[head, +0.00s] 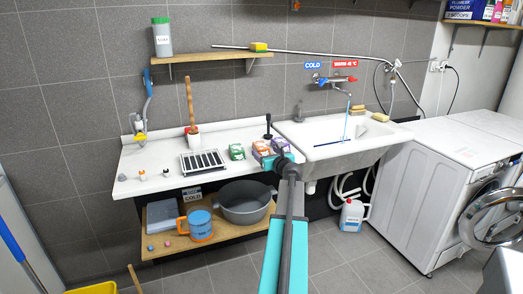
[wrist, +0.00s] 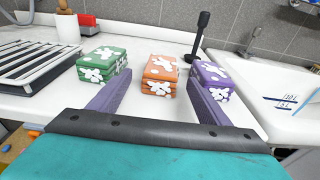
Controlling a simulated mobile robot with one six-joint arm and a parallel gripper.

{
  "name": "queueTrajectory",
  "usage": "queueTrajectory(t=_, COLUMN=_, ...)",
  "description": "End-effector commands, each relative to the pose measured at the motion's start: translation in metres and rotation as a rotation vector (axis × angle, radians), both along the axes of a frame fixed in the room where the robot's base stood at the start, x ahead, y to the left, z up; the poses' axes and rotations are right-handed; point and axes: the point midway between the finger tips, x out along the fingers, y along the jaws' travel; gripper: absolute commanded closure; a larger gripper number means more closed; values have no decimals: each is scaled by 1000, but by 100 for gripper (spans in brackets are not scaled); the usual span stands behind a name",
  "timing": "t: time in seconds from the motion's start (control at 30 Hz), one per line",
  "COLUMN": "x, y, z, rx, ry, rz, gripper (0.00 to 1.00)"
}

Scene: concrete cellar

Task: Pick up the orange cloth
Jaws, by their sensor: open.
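The orange cloth (wrist: 160,73) is a folded stack with white flower shapes, lying on the white counter (wrist: 150,111). In the wrist view it lies ahead of my gripper (wrist: 158,79), roughly centred between the two open fingers. The fingers are apart and hold nothing. A green folded cloth (wrist: 100,65) lies to its left and a purple folded cloth (wrist: 214,79) to its right, both with white flowers. In the head view my gripper (head: 281,158) is over the counter's front part beside the sink, partly covering the cloths there.
A black plunger-like tool (wrist: 199,38) stands behind the cloths. A drying rack (wrist: 38,62) lies to the left. The white sink (head: 340,143) adjoins on the right. A pot (head: 245,203) and a blue-orange bucket (head: 200,224) stand on the shelf below. A wall shelf (head: 212,57) hangs above.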

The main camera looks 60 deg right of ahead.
Motion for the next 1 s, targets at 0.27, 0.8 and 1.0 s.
queueTrajectory(t=0.27, x=0, y=-1, z=0, rx=0, ry=0, rz=-1, gripper=29)
queueTrajectory(t=0.8, x=29, y=-27, z=-5, rx=1, ry=0, rz=-1, gripper=29)
queueTrajectory(t=1.0, x=38, y=-33, z=-8, rx=1, ry=0, rz=-2, gripper=29)
